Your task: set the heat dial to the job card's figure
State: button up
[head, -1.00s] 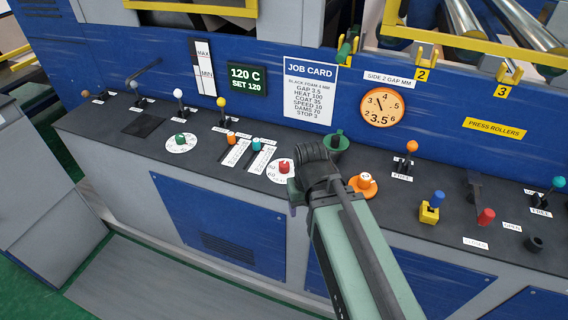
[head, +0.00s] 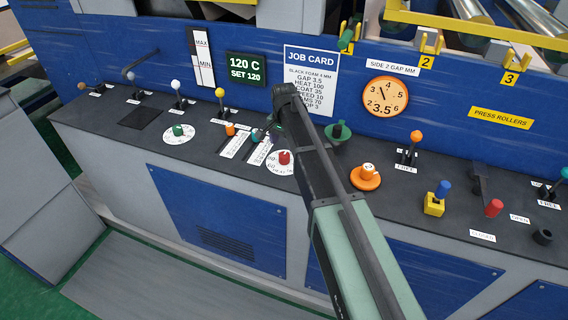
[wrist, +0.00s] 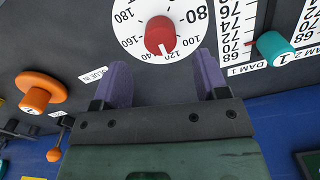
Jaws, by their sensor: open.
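The heat dial is a red knob (wrist: 160,32) on a round white scale; it also shows in the head view (head: 284,157). Its pale pointer mark faces about the 120 figure. My gripper (wrist: 163,76) has two purple fingers, spread apart with nothing between them. In the wrist view the knob lies beyond the fingertips, roughly centred between them. In the head view my gripper (head: 266,136) is just behind the dial, partly hidden by my arm. The job card (head: 311,80) reads HEAT 100. The green display (head: 246,68) reads 120 C, SET 120.
The blue back panel (head: 150,45) rises behind the console.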

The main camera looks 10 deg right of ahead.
aim_at(284, 155)
notch_tip(284, 155, down, 7)
jog(key=b, duration=0.4)
jog(key=shift+r+b, duration=0.2)
jog(key=shift+b, duration=0.15)
jog(key=shift+r, duration=0.1)
jog(key=shift+r, duration=0.1)
jog(key=shift+c, duration=0.4)
jog(key=c, duration=0.8)
jog(key=shift+c, duration=0.2)
